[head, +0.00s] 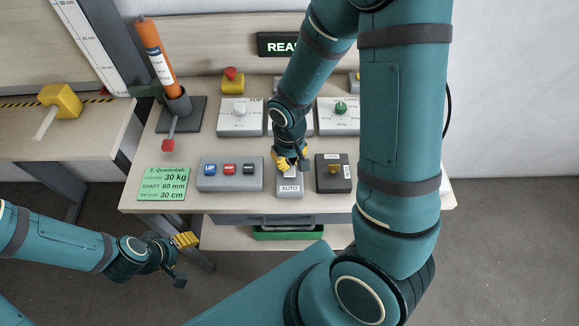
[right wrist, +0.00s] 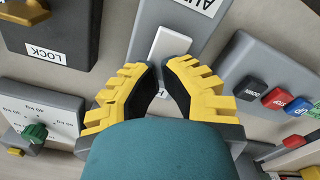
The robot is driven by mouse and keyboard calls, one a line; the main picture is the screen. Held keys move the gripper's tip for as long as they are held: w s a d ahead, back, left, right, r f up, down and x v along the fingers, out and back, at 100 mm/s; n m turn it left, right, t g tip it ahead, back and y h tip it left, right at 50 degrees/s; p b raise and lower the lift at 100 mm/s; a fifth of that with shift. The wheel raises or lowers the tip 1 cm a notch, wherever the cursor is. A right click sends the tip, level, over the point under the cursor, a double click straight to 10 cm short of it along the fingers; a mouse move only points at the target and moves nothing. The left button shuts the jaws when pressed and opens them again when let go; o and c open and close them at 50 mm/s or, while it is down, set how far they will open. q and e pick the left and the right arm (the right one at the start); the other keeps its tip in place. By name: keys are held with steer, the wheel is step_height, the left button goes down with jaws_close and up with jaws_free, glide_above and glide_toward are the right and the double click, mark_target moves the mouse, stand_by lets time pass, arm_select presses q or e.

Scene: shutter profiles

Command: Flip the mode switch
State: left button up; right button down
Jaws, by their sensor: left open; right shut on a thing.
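The mode switch is a grey box (head: 290,187) with an AUTO label at its front and a white switch lever on it. In the right wrist view the white lever (right wrist: 170,43) rises between the yellow fingertips. My right gripper (head: 289,161) is over this box, its fingers shut on the lever, and it hides the back of the box in the head view. In the right wrist view my right gripper (right wrist: 164,72) covers the lever's near end. My left gripper (head: 182,259) is open and empty, low at the left, away from the panel table.
A LOCK switch box (head: 333,172) stands close on the right. A box of coloured buttons (head: 230,177) stands on the left. Dial boxes (head: 241,116) stand behind. A green card (head: 163,184) and an orange-handled tool (head: 156,55) are further left.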

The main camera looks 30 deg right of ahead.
mark_target(290, 163)
steer(key=shift+r+p, duration=2.65)
steer(key=shift+r, duration=0.9)
steer(key=shift+f, duration=0.1)
